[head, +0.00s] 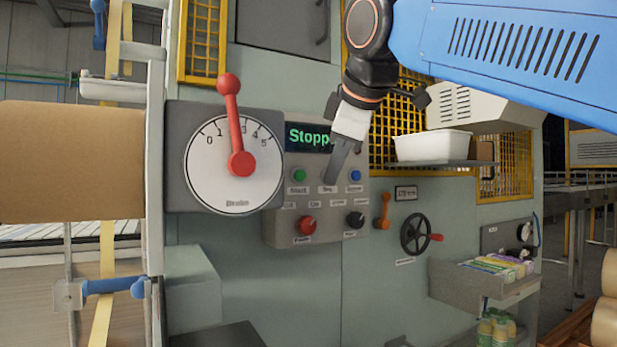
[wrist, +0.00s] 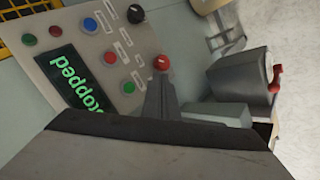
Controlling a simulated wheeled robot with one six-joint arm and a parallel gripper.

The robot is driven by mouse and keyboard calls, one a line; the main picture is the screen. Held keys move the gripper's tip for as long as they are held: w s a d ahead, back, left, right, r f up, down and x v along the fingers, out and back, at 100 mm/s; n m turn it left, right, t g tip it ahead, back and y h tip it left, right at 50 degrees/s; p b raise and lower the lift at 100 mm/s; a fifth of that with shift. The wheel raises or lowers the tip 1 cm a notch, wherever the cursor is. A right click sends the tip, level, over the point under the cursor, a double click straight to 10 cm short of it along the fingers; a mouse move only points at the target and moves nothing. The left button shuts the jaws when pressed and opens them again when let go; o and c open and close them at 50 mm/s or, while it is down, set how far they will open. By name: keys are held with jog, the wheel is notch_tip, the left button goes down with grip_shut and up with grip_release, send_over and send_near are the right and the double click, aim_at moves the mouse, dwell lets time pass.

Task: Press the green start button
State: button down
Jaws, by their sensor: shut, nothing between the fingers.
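The green button (head: 299,175) is on the grey control panel, below the left part of the display (head: 308,138), which reads "Stopp" before my gripper covers the rest. In the wrist view the green button (wrist: 129,87) lies just left of my fingers, and the display (wrist: 73,75) reads "Stopped". My gripper (head: 331,181) is shut and empty, pointing down in front of the panel, to the right of the green button. Its fingertips also show in the wrist view (wrist: 158,76), apart from the green button in the picture. Whether they touch the panel is unclear.
A blue button (head: 355,175), red knob (head: 306,225) and black knob (head: 355,219) share the panel. A red button (wrist: 110,57) shows in the wrist view. A dial with a red lever (head: 240,162) stands left; a handwheel (head: 416,233) is lower right.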

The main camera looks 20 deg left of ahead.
jog(key=shift+w+a, duration=0.1)
jog(key=shift+w+a, duration=1.4)
jog(key=shift+a, duration=0.25)
jog(key=shift+w+a, duration=1.35)
jog(key=shift+a, duration=0.3)
jog(key=shift+w+a, duration=0.15)
jog(key=shift+w+a, duration=0.1)
jog(key=shift+a, duration=0.05)
jog(key=shift+w+a, duration=0.3)
jog(key=shift+a, duration=0.05)
dwell(0.9)
jog(key=shift+s+d, duration=0.55)
jog(key=shift+d, duration=0.1)
jog(key=shift+d, duration=0.1)
dwell(0.3)
jog(key=shift+s+d, duration=1.65)
jog(key=shift+d, duration=0.15)
